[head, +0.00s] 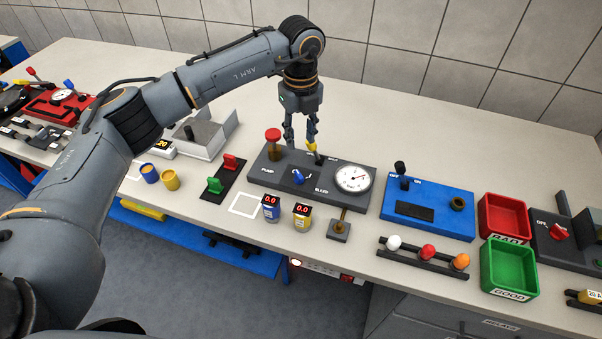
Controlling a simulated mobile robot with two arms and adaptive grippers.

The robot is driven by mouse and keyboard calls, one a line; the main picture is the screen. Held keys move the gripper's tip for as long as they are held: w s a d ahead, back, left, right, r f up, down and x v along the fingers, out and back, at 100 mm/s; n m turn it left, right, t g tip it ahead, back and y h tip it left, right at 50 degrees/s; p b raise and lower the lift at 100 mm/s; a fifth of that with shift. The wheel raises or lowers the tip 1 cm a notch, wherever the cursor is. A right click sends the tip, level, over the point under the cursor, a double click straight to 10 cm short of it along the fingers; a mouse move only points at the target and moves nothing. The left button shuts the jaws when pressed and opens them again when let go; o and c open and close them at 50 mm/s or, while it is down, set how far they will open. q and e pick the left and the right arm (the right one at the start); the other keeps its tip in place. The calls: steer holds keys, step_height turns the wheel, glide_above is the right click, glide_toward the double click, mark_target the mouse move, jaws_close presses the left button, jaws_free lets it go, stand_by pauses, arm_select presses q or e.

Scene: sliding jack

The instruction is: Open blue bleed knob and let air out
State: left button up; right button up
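A dark grey panel (262,178) on the bench carries the labels PUMP and BLEED. A small blue knob (298,177) stands near its middle with a white curved mark by its base. A red-topped pump knob (273,136) is at its back left, and a white dial gauge (353,178) is at its right. My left gripper (300,147) points down above the back of the panel, behind the blue knob and apart from it. Its two fingers are spread with nothing visible between them. The right fingertip appears close to a small black lever (319,159); contact cannot be told.
A blue panel (440,226) stands to the right, with red (503,217) and green (509,268) bins beyond. Red and green switches (222,175) sit left of the grey panel. Two small displays (271,208) and a post (340,229) stand in front. The bench behind is clear.

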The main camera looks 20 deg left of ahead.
mark_target(301, 177)
arm_select(q)
step_height(301, 177, down, 14)
steer(key=p, duration=0.4)
steer(key=shift+d+r, duration=0.1)
steer(key=shift+r, duration=0.05)
steer(key=shift+c, duration=0.2)
jaws_close()
